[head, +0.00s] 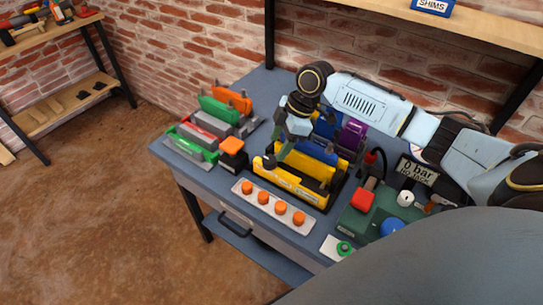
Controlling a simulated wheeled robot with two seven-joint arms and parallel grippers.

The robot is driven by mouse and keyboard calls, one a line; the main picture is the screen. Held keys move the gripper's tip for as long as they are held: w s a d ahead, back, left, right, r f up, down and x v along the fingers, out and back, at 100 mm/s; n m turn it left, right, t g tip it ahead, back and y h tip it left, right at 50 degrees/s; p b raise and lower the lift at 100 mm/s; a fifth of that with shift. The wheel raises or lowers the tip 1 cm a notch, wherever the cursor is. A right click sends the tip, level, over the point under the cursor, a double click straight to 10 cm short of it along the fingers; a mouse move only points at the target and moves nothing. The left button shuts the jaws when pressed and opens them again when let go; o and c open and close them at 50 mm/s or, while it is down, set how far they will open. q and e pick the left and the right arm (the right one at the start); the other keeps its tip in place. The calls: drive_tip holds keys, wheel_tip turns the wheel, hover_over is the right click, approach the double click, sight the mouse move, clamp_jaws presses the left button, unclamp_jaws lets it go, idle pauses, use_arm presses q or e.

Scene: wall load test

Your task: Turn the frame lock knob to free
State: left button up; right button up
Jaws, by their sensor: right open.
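My right gripper (274,158) reaches in from the right and hangs over the back left of a yellow frame (293,188) on the workbench. It looks open, and I see nothing held in it. A black block with an orange top (232,146) stands just left of the yellow frame, apart from the gripper. A white round knob (405,198) sits on a green unit at the right. I cannot tell which of these is the frame lock knob, and no free or lock marking is readable. My left gripper is out of view.
The workbench (165,150) also bears green, orange and grey holders (226,107), a plate with several orange knobs (282,207), blue and purple blocks (352,134), a red button (362,199) and a "0 bar" display (417,171). A brick wall stands behind.

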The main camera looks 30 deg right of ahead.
sight(270, 159)
drive_tip(key=x, duration=0.4)
drive_tip(key=shift+a+f, duration=0.1)
drive_tip(key=shift+f, duration=0.1)
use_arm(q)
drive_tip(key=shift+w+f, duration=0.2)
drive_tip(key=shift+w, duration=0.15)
use_arm(e)
drive_tip(key=shift+w+a+f, duration=0.15)
drive_tip(key=shift+a+f, duration=0.05)
drive_tip(key=shift+f, duration=0.4)
drive_tip(key=c, duration=1)
